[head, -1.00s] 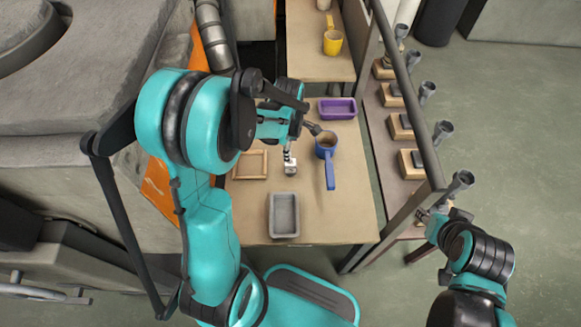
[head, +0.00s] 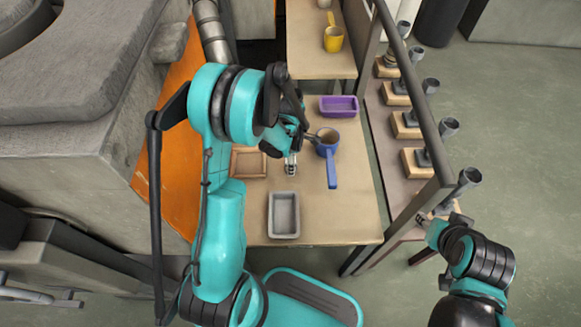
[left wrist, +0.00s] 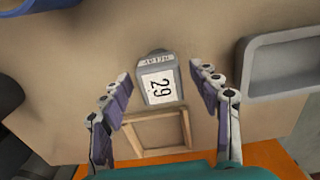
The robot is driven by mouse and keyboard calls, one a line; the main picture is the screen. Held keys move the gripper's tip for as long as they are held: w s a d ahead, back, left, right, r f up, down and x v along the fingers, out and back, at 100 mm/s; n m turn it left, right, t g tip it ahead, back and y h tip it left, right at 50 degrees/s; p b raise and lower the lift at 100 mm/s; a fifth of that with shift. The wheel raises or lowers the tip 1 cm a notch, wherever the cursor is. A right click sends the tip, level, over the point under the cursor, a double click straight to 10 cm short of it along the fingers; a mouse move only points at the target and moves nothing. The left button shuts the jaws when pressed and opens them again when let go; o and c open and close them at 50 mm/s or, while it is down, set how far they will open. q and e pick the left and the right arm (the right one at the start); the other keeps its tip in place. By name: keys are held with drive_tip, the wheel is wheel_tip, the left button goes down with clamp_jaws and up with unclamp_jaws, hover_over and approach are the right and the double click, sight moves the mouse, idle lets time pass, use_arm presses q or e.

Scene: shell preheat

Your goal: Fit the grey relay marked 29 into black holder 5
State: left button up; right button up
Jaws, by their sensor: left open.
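The grey relay marked 29 (left wrist: 160,85) stands on the table, its white label facing the left wrist camera. In the head view the relay (head: 291,169) is small, just below my left gripper (head: 294,150). In the left wrist view my left gripper (left wrist: 163,80) is open, one finger on each side of the relay, with gaps visible. My right gripper (head: 424,218) is at the lower right, near a small stool; its fingers are too small to judge. Several dark fittings with grey cups (head: 424,158) stand on wooden bases along the right bench. I cannot read any holder number.
A wooden frame (head: 249,163) lies left of the relay. A grey tray (head: 284,232) is at the near edge.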

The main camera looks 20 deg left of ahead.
use_arm(q)
drive_tip(key=shift+r, duration=0.2)
drive_tip(key=c, duration=1.4)
